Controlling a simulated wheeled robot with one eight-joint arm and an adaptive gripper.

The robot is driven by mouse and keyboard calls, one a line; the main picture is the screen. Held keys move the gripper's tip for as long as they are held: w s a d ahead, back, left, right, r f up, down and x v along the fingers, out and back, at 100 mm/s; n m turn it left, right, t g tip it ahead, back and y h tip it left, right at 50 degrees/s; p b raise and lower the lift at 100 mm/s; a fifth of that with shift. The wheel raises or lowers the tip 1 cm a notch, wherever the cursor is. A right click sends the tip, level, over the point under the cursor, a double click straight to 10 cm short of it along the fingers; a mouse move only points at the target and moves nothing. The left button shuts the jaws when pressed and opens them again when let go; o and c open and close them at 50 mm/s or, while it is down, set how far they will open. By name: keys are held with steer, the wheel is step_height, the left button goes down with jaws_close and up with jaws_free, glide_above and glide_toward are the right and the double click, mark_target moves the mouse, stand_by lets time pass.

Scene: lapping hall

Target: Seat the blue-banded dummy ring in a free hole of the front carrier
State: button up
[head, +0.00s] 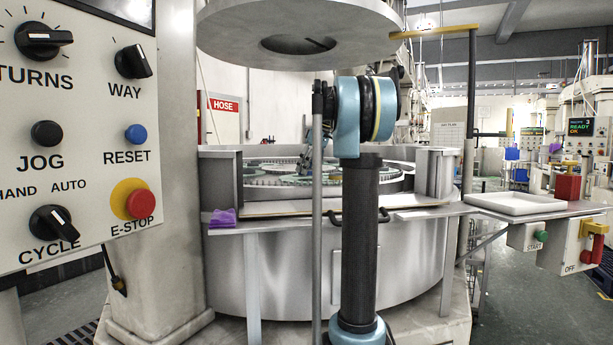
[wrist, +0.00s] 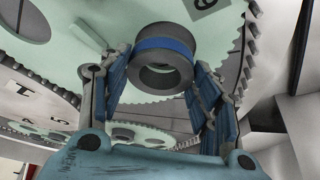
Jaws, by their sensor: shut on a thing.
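The blue-banded dummy ring (wrist: 164,45) is a grey ring with a blue band, seen in the wrist view. My gripper (wrist: 162,66) is shut on it, one finger on each side. The ring's open bore faces my camera. Behind it is a large pale green toothed carrier (wrist: 90,62) with a round grey hole (wrist: 28,20) at the upper left. I cannot tell whether the ring touches this carrier. In the head view the pale green carriers (head: 265,168) lie in the round machine, and my arm hides much of them and the ring.
Another toothed carrier (wrist: 155,133) with round openings shows lower in the wrist view. A big grey upper plate (head: 300,35) hangs above the machine. A purple cloth (head: 222,218) lies on the front ledge at left. A white tray (head: 515,204) stands at right.

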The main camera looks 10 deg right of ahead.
steer(key=shift+f, duration=0.7)
steer(key=shift+s+f, duration=0.1)
steer(key=shift+f, duration=0.25)
steer(key=shift+c, duration=1.4)
steer(key=o, duration=1.7)
steer(key=shift+f, duration=0.1)
steer(key=v, duration=1.2)
